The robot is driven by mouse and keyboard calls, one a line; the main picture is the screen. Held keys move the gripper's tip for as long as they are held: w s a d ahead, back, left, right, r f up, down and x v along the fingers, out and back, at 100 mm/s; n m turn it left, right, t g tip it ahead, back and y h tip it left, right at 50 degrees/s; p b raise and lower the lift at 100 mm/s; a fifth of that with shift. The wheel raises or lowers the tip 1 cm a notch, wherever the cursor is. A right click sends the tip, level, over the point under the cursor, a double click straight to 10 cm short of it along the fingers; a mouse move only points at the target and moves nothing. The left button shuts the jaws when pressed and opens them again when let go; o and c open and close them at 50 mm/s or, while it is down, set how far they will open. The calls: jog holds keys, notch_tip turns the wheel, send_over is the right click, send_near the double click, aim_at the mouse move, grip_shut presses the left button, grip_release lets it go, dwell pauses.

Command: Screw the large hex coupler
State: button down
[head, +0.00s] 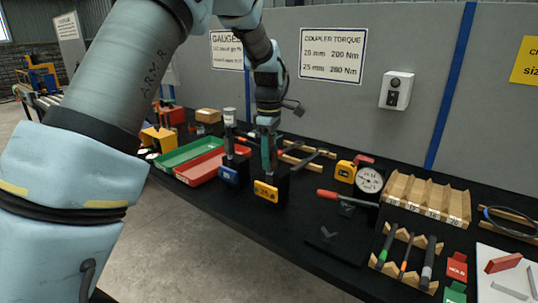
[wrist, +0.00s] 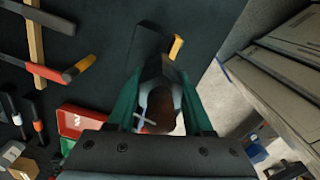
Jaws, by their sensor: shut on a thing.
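My gripper (head: 268,150) points down over the black stand with a yellow front (head: 266,192) in the head view. In the wrist view its green fingers (wrist: 160,105) are shut on a grey hex coupler (wrist: 152,70), whose open end shows a dark brownish inside. The yellow-fronted stand also shows just beyond the coupler in the wrist view (wrist: 148,45). Whether the coupler sits on a bar in that stand is hidden by the fingers. Left of my gripper, a black stand with a blue front (head: 229,175) holds an upright bar with a pale cylindrical piece (head: 229,117) on top.
A red tray (head: 205,168) and a green tray (head: 180,152) lie to the left. Tools with red handles (head: 330,194), a dial gauge (head: 369,180) and a wooden rack (head: 425,198) are to the right. The black bench's front edge is close to the stands.

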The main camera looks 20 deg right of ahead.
jog(key=m, duration=0.4)
jog(key=shift+d+m, duration=0.1)
jog(key=shift+m, duration=0.2)
jog(key=m, duration=0.4)
jog(key=shift+m, duration=0.3)
jog(key=m, duration=0.4)
jog(key=shift+m, duration=0.3)
jog(key=m, duration=0.3)
jog(key=shift+m, duration=0.3)
jog(key=m+p, duration=0.1)
jog(key=m, duration=0.3)
jog(key=shift+m, duration=0.3)
jog(key=m, duration=0.3)
jog(key=shift+s+m+p, duration=0.1)
jog(key=shift+m+p, duration=0.2)
jog(key=m+p, duration=0.1)
jog(key=m, duration=0.2)
jog(key=shift+m, duration=0.3)
jog(key=m+p, duration=0.1)
jog(key=m, duration=0.3)
jog(key=shift+r+m, duration=0.1)
jog(key=shift+m, duration=0.2)
jog(key=m+p, duration=0.3)
jog(key=m, duration=0.3)
jog(key=m+p, duration=0.1)
jog(key=m, duration=0.4)
jog(key=shift+m, duration=0.3)
jog(key=m, duration=1.2)
